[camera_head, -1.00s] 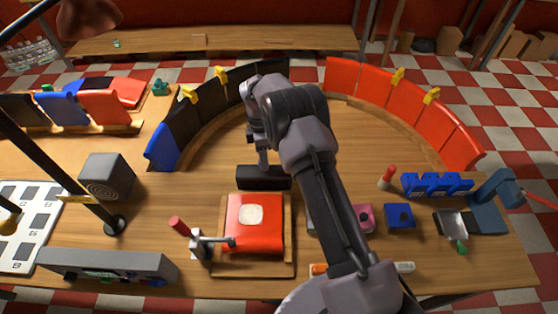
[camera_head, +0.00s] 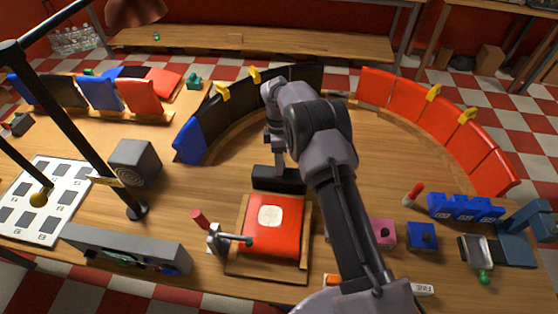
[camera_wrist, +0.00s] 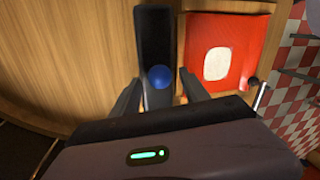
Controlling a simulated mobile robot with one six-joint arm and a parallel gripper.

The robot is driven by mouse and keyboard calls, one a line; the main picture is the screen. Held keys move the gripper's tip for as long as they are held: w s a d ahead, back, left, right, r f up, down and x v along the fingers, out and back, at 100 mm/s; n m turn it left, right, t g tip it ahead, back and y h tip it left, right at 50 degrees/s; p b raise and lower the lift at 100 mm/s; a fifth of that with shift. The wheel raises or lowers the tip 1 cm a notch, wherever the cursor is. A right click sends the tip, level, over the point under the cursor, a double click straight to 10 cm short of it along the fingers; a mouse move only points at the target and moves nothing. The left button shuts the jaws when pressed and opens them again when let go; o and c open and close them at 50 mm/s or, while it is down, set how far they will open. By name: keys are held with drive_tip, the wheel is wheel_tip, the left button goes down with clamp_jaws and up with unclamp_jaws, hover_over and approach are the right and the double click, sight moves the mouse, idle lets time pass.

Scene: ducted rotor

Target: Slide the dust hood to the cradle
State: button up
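A long black block (camera_head: 278,181) lies on the wooden table, just behind the red panel; I take it as the dust hood. In the wrist view the black block (camera_wrist: 154,38) carries a round blue knob (camera_wrist: 159,77). My gripper (camera_head: 278,167) is over the block. In the wrist view its two fingers (camera_wrist: 159,82) are apart, one on each side of the knob, with gaps visible. A wooden frame (camera_head: 238,269) holding a red panel (camera_head: 290,222) with a pale patch stands in front of the block; it may be the cradle, but I cannot be sure.
A red-handled clamp (camera_head: 215,240) stands at the frame's left edge. A curved row of black panels (camera_head: 235,108) and a curved row of red panels (camera_head: 440,125) stand behind. Blue holders (camera_head: 465,208) are at right, a grey speaker box (camera_head: 135,162) at left. The table behind the block is clear.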

drive_tip(key=shift+d, duration=0.1)
drive_tip(key=w+r+p, duration=0.3)
drive_tip(key=r+p, duration=0.1)
drive_tip(key=r, duration=1.3)
drive_tip(key=shift+w, duration=0.15)
